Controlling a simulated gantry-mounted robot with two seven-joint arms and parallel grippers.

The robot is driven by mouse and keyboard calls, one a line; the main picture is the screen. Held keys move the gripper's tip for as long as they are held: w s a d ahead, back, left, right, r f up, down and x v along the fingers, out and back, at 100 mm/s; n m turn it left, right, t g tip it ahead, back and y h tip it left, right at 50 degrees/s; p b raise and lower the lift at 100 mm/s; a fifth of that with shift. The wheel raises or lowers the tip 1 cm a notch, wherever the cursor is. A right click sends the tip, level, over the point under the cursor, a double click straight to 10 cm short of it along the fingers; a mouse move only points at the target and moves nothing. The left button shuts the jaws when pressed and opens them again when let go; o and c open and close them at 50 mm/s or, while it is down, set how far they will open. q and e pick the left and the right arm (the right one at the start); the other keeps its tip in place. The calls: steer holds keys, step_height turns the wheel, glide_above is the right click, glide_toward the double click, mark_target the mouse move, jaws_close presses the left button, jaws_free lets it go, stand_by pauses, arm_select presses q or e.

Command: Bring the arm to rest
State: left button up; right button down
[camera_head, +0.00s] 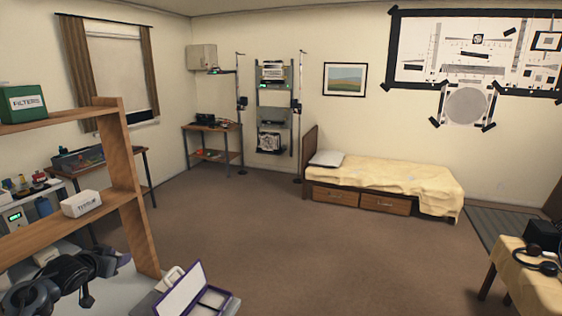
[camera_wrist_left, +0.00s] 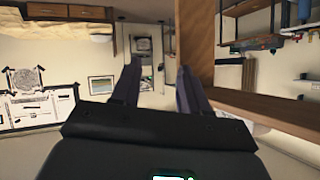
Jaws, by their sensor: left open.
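My left gripper (camera_head: 104,278) is at the lower left of the head view, dark, in front of the wooden shelf unit (camera_head: 125,190). In the left wrist view its two dark fingers (camera_wrist_left: 158,68) stand apart with nothing between them, so it is open and empty. That view shows the room upside down. The shelf unit's wood (camera_wrist_left: 245,98) is close beside the fingers on the right there. I cannot tell whether the arm touches the shelf. My right gripper is in neither view.
An open purple-edged case (camera_head: 184,290) lies below and right of my left gripper. A white box (camera_head: 81,203) and a green filters box (camera_head: 23,103) sit on the shelves. A bed (camera_head: 385,182) and a cloth-covered table (camera_head: 540,290) stand farther off. The middle floor is clear.

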arm_select(q)
steer(key=s+a+f+n+g+y, duration=0.4)
steer(key=s+a+f+n+g, duration=0.15)
steer(key=s+a+g, duration=0.5)
steer(key=s+d+f+m+t+h, duration=0.1)
steer(key=s+d+f+m, duration=0.1)
steer(key=s+d+f, duration=0.7)
steer(key=s+d+f+m+t, duration=0.1)
steer(key=s+d+f+m, duration=0.1)
steer(key=s+d+f, duration=0.65)
steer(key=s+d+f+m+h, duration=0.1)
steer(key=s+d+f+h, duration=0.15)
steer(key=s+d, duration=0.85)
steer(key=s+d+r+h, duration=0.1)
steer(key=s+d+r, duration=0.2)
steer(key=s+d, duration=0.65)
steer(key=w+a+r+p+v, duration=0.1)
steer(key=w+p+v, duration=0.2)
steer(key=p+v, duration=1)
steer(key=w+p+v, duration=0.2)
steer(key=p+v, duration=1)
steer(key=p, duration=0.1)
steer(key=shift+w+a+r, duration=0.25)
steer(key=shift+a+r, duration=0.1)
steer(key=shift+r, duration=0.45)
steer(key=shift+m, duration=0.25)
